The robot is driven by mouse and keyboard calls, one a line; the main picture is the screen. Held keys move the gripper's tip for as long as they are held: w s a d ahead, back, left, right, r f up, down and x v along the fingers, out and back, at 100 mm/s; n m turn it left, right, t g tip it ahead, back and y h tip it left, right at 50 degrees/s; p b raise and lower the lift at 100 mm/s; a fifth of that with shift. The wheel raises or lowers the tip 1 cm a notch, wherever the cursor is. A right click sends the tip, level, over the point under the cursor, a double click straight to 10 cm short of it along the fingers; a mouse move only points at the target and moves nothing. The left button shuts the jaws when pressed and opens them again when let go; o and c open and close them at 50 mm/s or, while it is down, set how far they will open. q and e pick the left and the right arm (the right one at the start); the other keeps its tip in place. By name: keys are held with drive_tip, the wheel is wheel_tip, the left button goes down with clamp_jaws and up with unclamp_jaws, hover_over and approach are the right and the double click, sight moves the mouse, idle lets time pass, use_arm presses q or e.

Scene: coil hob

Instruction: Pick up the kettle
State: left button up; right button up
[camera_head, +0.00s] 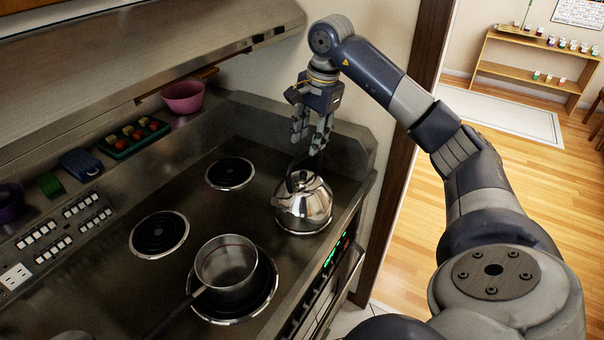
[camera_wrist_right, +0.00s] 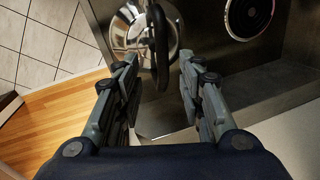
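The kettle (camera_head: 303,204) is shiny metal with a dark arched handle (camera_head: 299,177). It stands upright at the right front of the hob (camera_head: 195,250). My right gripper (camera_head: 309,146) is above the kettle, pointing down, with its fingers apart and nothing between them. In the right wrist view the kettle (camera_wrist_right: 133,36) is partly hidden by its black handle (camera_wrist_right: 158,45), which lies ahead of the open fingertips (camera_wrist_right: 158,65). A small gap to the handle seems to remain, though touching is hard to judge. My left gripper is not in view.
A metal saucepan (camera_head: 226,264) sits on the front coil, its handle pointing lower left. Two bare coils (camera_head: 230,173) (camera_head: 159,234) lie behind. The back ledge holds a pink bowl (camera_head: 183,97) and a green tray (camera_head: 133,137). A range hood (camera_head: 150,60) overhangs the back.

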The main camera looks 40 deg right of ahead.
sight(304, 153)
drive_tip(key=shift+w+f, duration=0.1)
drive_tip(key=shift+f, duration=0.4)
drive_tip(key=shift+w+f, duration=0.15)
drive_tip(key=shift+f, duration=0.1)
drive_tip(key=shift+w+a+f, duration=0.1)
drive_tip(key=shift+w+f, duration=0.1)
drive_tip(key=shift+f, duration=0.05)
drive_tip(key=f+p, duration=0.2)
drive_tip(key=f, duration=0.1)
drive_tip(key=shift+w+a+f, duration=0.1)
drive_tip(key=shift+w+f, duration=0.1)
drive_tip(key=shift+f, duration=0.05)
drive_tip(key=shift+w+f+p, duration=0.1)
drive_tip(key=shift+f+p, duration=0.25)
drive_tip(key=shift+f, duration=0.05)
drive_tip(key=shift+w+f, duration=0.1)
drive_tip(key=shift+f, duration=0.1)
drive_tip(key=shift+c, duration=1.1)
drive_tip(key=c, duration=0.4)
clamp_jaws()
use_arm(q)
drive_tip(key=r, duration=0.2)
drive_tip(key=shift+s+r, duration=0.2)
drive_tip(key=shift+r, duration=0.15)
use_arm(e)
drive_tip(key=shift+r, duration=0.1)
